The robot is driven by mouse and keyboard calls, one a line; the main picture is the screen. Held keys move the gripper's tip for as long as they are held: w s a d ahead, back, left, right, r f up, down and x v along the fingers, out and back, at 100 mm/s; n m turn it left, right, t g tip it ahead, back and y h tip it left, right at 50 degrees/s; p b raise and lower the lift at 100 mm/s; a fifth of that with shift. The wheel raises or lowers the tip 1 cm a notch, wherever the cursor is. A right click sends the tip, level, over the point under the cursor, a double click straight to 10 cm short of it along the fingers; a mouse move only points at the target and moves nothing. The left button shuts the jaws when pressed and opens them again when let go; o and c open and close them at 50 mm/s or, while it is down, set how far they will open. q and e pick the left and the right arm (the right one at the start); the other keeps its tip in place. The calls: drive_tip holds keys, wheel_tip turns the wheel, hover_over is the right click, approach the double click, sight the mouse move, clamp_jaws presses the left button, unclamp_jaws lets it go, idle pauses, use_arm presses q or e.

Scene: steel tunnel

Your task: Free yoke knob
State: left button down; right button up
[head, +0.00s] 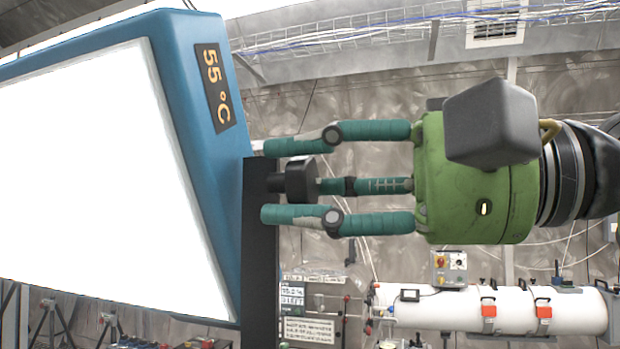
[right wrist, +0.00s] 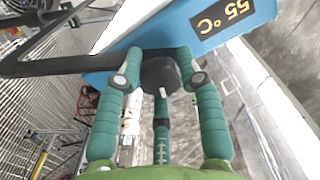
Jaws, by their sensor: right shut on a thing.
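The dark yoke knob (head: 298,180) sits on the black yoke arm (head: 258,240) at the side of a blue lamp housing (head: 200,40) with a bright white face. My right gripper (head: 275,181), a green body with teal fingers, comes in from the right and is shut on the knob. Two outer fingers lie above and below the knob, and the third is behind it in the head view. In the right wrist view the knob (right wrist: 160,76) sits between the fingers, against the black yoke (right wrist: 60,66). My left gripper does not show.
The housing carries an orange "55 °C" display (head: 213,85). A white cylinder with orange clamps (head: 450,305) lies at lower right, behind the gripper. A labelled panel (head: 310,330) stands below the knob. Cable trays run along the tunnel wall.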

drive_tip(key=shift+r, duration=0.1)
drive_tip(key=o, duration=1.2)
drive_tip(key=shift+a, duration=0.1)
drive_tip(key=shift+c, duration=0.2)
drive_tip(key=v, duration=1.2)
